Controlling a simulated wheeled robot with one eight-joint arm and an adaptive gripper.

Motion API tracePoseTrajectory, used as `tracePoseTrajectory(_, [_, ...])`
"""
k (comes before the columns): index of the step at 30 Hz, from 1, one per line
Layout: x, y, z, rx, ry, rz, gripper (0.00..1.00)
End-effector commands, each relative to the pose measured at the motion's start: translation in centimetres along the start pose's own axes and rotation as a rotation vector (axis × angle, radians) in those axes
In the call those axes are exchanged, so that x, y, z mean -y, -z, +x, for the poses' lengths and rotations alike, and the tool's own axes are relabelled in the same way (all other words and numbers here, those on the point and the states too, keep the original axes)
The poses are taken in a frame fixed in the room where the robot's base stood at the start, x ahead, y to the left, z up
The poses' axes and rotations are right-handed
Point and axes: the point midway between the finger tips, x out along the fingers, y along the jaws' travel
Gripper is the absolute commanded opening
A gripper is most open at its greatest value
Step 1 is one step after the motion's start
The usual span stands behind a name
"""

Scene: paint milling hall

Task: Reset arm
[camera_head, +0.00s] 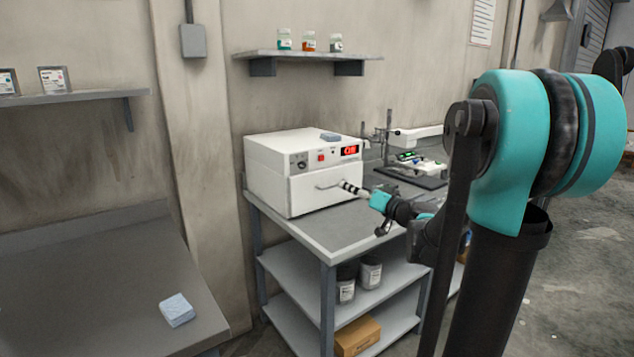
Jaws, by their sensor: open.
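My arm (545,135), teal and black, fills the right side of the head view. Its far end reaches left over the bench, in front of a white box-shaped oven (318,190). My gripper (358,191) is small here, close to the handle (328,187) on the oven's closed front door. It is open; nothing is visibly held. Whether it touches the handle cannot be told from this angle.
The oven stands on a grey bench (330,238) with jars (371,271) and a cardboard box (357,336) on its lower shelves. Lab gear on a dark tray (412,177) is behind. A blue folded cloth (177,310) lies on the left table (90,290).

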Motion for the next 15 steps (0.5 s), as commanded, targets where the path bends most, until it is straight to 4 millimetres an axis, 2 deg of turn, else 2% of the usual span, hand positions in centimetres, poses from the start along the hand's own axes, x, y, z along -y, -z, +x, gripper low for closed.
tracePoseTrajectory(8, [1.1, -3.4, -0.9, 0.105, -0.009, -0.003, 0.48])
tracePoseTrajectory(15, [2.2, -7.9, -2.6, 0.246, -0.038, -0.003, 0.48])
